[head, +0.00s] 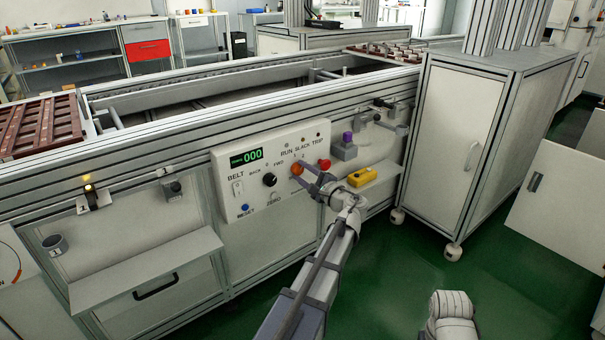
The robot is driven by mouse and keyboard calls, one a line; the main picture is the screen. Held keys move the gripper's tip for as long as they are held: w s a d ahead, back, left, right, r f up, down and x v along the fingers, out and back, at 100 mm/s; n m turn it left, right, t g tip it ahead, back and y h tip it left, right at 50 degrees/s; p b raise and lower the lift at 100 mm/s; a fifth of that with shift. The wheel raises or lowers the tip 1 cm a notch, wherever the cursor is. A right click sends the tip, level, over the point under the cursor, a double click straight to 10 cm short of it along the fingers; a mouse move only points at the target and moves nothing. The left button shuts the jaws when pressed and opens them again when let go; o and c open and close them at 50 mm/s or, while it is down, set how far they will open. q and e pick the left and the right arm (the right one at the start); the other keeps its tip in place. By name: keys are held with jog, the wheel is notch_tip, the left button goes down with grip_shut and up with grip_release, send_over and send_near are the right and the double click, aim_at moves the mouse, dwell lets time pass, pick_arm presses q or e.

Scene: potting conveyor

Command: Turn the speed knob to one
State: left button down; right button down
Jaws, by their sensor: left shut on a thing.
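The white control panel (228,205) is on the front of the conveyor frame, with a green display (246,158) reading 000. An orange knob (296,169) sits right of the black back/forward knob (269,180). My left gripper (303,173) is at the orange knob, its fingers closed on it.
A blue reset button (245,208) and a belt switch (238,188) are on the panel's left. A red button (325,163) is just right of my gripper.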

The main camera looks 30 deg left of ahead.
pick_arm(q)
jog(key=n, duration=0.4)
jog(key=shift+n, duration=1.9)
jog(key=shift+c, duration=1.9)
grip_release()
jog(key=shift+d, duration=0.1)
jog(key=v, duration=0.7)
jog(key=shift+d, duration=0.3)
jog(key=shift+s, duration=0.15)
